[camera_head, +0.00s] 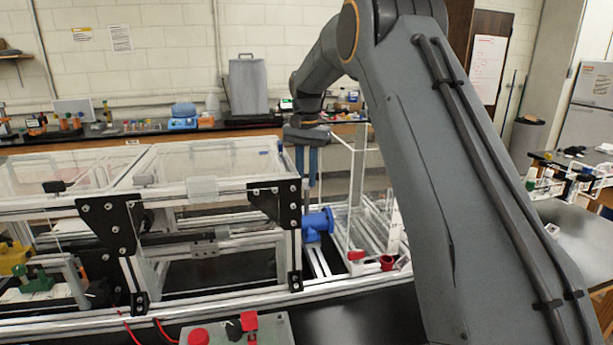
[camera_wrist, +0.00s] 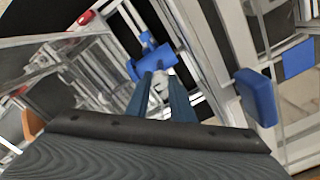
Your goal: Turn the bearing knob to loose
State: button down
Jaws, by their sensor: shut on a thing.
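The bearing knob (camera_head: 316,224) is a blue part on the aluminium extrusion frame, right of a black corner plate in the head view. It also shows in the wrist view, as a blue body (camera_wrist: 155,58) just beyond my fingertips. My gripper (camera_head: 312,196) points down from above, with its blue-grey fingers reaching to the knob. In the wrist view my gripper (camera_wrist: 160,76) has its fingers close together at the knob, shut on it. The exact contact is partly hidden by the fingers, and I cannot read the knob's setting.
The extrusion frame (camera_head: 200,188) with clear panels stands close on the left. A red knob (camera_head: 387,263) sits right of the blue part. Red buttons (camera_head: 199,337) are at the front edge. Blue blocks (camera_wrist: 257,97) are on the frame at the right of the wrist view.

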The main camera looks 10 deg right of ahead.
aim_at(306, 180)
jog(key=shift+r, duration=0.1)
jog(key=c, duration=1.5)
grip_release()
jog(key=shift+c, duration=0.2)
jog(key=shift+r+b, duration=1.4)
jog(key=shift+r, duration=2.5)
